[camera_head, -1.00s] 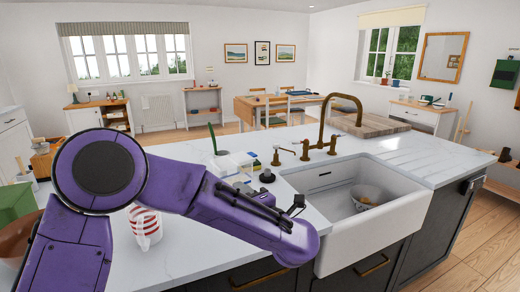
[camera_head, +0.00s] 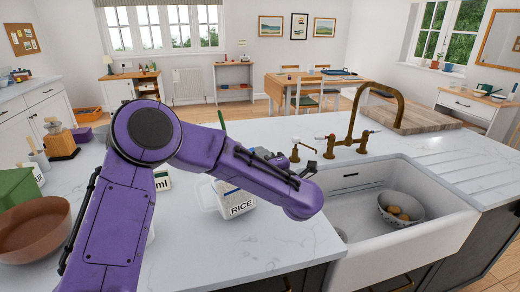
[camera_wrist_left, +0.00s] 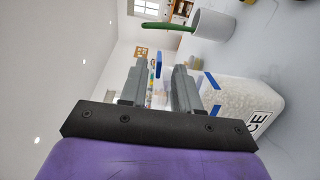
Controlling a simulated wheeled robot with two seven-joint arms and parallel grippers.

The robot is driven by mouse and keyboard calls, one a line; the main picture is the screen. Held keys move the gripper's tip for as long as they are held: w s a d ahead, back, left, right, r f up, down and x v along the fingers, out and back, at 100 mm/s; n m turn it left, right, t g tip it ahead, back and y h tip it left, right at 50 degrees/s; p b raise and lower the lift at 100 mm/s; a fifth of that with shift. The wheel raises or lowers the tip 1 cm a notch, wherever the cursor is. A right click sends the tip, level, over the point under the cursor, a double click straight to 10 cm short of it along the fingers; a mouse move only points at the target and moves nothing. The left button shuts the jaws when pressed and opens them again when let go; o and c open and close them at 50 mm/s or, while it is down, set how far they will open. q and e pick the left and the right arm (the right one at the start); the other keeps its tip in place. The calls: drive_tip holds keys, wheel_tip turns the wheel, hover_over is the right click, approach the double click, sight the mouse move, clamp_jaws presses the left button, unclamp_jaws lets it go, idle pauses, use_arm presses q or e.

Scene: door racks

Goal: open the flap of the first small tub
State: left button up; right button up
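A clear-sided tub labelled RICE (camera_head: 238,207) stands on the white worktop (camera_head: 260,262), partly hidden behind my purple left arm. In the left wrist view the tub (camera_wrist_left: 245,100) shows white grains and blue pieces near its top. Its lid is partly out of view behind a finger, and I cannot tell whether a flap is open. My left gripper (camera_wrist_left: 160,72) has its two grey fingers apart with nothing between them. It is beside the tub's top end; contact cannot be told. In the head view the fingers are mostly hidden by the arm. My right gripper is not in view.
A white sink (camera_head: 365,230) with a bowl (camera_head: 400,209) and a brass tap (camera_head: 352,133) is at the right. A grey pot (camera_wrist_left: 213,23) with a green stem stands near the tub. A brown bowl (camera_head: 38,232) and green box (camera_head: 14,186) are at the left.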

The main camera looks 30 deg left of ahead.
use_arm(q)
drive_tip(key=w+a, duration=0.1)
drive_tip(key=w+a+f, duration=0.1)
drive_tip(key=w, duration=0.1)
drive_tip(key=shift+a, duration=0.2)
drive_tip(key=shift+s+r, duration=0.1)
drive_tip(key=shift+s, duration=0.1)
drive_tip(key=shift+c, duration=0.9)
clamp_jaws()
drive_tip(key=shift+w, duration=0.25)
